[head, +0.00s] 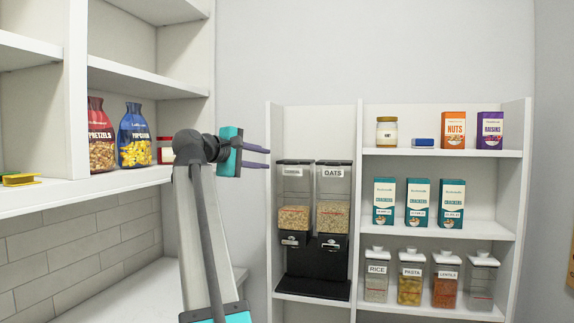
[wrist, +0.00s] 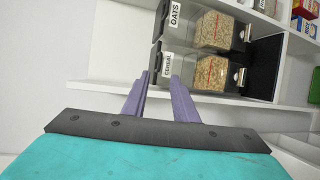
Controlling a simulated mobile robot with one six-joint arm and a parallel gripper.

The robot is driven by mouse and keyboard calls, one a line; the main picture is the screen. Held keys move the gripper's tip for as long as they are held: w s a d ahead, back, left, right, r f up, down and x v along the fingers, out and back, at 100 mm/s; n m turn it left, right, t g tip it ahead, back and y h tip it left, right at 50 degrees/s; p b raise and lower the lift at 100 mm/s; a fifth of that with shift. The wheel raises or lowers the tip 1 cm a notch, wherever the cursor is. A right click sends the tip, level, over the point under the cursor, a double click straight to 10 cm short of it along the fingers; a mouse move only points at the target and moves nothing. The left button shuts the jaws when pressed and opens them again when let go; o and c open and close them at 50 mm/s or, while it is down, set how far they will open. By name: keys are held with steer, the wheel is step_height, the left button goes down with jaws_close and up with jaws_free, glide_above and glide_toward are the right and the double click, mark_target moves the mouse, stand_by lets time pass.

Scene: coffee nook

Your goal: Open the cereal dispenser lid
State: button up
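The cereal dispenser (head: 294,195) is the left of two clear bins with dark tops, on a black stand in the shelf unit. Its dark lid (head: 295,162) looks shut in the head view. In the wrist view the cereal dispenser (wrist: 198,67) appears sideways, beyond my fingertips, with its lid end to the left. My gripper (head: 268,158) is left of the dispenser in the head view, with its two purple fingers apart and nothing between them. The open, empty fingers also show in the wrist view (wrist: 160,77). No contact with the lid is visible.
The oats dispenser (head: 333,195) stands directly right of the cereal one. Shelves to the right hold boxes and labelled jars such as the rice jar (head: 376,283). A white shelf (head: 120,181) with snack bags is at the left. Bare wall is above the dispensers.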

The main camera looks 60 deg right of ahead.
mark_target(290, 164)
steer(key=d, duration=0.4)
steer(key=d+f, duration=0.1)
steer(key=d, duration=0.3)
steer(key=s+d+f+p, duration=0.1)
steer(key=d, duration=0.3)
steer(key=shift+d+f, duration=0.2)
steer(key=shift+d, duration=0.15)
steer(key=shift+c, duration=0.4)
jaws_close()
stand_by(0.6)
